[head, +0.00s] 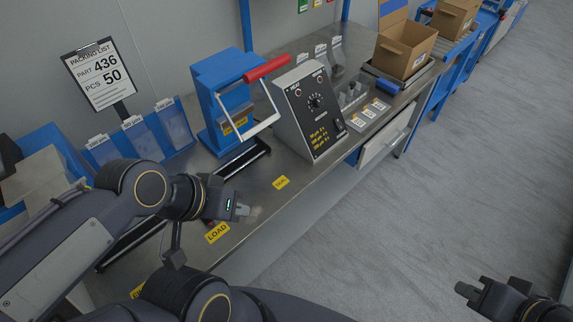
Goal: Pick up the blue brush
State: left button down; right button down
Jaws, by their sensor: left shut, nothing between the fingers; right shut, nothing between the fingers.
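A small blue object (387,86) lies at the far right part of the metal workbench, in front of an open cardboard box. It may be the blue brush, but it is too small to tell; no other brush is clear. My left gripper (245,210) is shut and empty over the near part of the bench, by the yellow LOAD label, well to the left of the blue object. My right gripper (464,290) is shut and empty at the lower right, over the grey floor, away from the bench.
A blue press (213,90) with a red-handled lever and a grey control box (309,110) stand mid-bench. The open cardboard box (404,49) is at the far end. Blue bins (175,124) and a packing list (101,76) are at left. Floor at right is clear.

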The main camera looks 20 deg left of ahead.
aim_at(392, 90)
jog(key=i+l, duration=0.25)
jog(key=i, duration=0.25)
jog(key=i+l+z, duration=0.1)
jog(key=i, duration=0.35)
jog(key=i+l, duration=0.3)
jog(key=i, duration=0.2)
jog(key=i+l+z, duration=0.1)
jog(key=i, duration=0.4)
jog(key=i+l, duration=0.25)
jog(key=i, duration=0.25)
jog(key=z, duration=0.05)
